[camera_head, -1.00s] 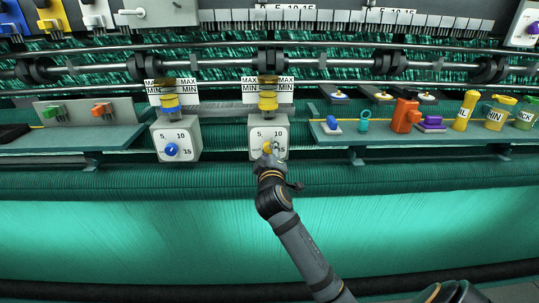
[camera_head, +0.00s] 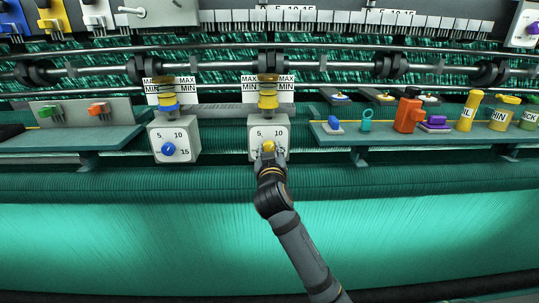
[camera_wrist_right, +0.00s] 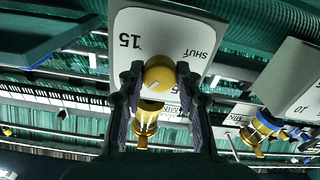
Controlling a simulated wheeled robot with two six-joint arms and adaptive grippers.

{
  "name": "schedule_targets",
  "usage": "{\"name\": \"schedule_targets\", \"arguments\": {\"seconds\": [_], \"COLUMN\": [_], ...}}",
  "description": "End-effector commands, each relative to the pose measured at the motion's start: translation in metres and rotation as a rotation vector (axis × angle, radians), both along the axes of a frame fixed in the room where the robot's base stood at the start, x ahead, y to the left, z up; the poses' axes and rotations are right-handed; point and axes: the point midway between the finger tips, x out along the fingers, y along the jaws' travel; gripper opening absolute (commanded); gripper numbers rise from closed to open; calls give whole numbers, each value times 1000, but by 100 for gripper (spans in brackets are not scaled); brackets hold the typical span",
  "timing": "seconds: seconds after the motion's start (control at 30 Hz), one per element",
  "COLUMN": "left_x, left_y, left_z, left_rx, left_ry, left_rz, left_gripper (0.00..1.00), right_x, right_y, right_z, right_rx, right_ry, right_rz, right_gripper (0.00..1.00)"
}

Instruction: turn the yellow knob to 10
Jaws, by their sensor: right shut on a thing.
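The yellow knob (camera_head: 268,146) is on the front of a white dial box (camera_head: 283,128) in the middle of the head view. The marks 5 and 10 show above the knob; the lower part of the dial is hidden by my gripper. My right gripper (camera_head: 268,153) comes from below and is shut on the yellow knob. In the right wrist view, its two fingers (camera_wrist_right: 160,80) stand on either side of the knob (camera_wrist_right: 158,72), and the marks 15 and SHUT show on the box face. I cannot tell where the knob points. My left gripper is not in view.
A similar box with a blue knob (camera_head: 168,149) hangs to the left. A green shelf (camera_head: 70,140) is at the left.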

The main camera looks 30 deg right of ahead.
Motion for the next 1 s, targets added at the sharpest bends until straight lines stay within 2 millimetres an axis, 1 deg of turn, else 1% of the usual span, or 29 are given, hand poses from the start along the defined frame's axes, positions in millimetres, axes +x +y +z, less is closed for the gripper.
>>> {"name": "schedule_targets", "arguments": {"seconds": [0.03, 0.3, 0.77, 0.8, 0.93, 1.0], "left_x": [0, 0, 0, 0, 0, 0], "left_y": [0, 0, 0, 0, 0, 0], "left_z": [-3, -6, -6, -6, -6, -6], "left_rx": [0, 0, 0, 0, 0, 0], "left_ry": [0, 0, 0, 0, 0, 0], "left_rz": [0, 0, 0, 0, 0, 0], "left_gripper": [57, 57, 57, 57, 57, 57], "right_x": [0, 0, 0, 0, 0, 0], "right_y": [0, 0, 0, 0, 0, 0], "right_z": [-1, 0, 0, 0, 0, 0], "right_rx": [15, 70, 76, 76, 76, 76], "right_ry": [-10, -43, -47, -47, -47, -47], "right_rz": [0, 0, 0, 0, 0, 0], "right_gripper": [3, 3, 3, 40, 57, 57]}}
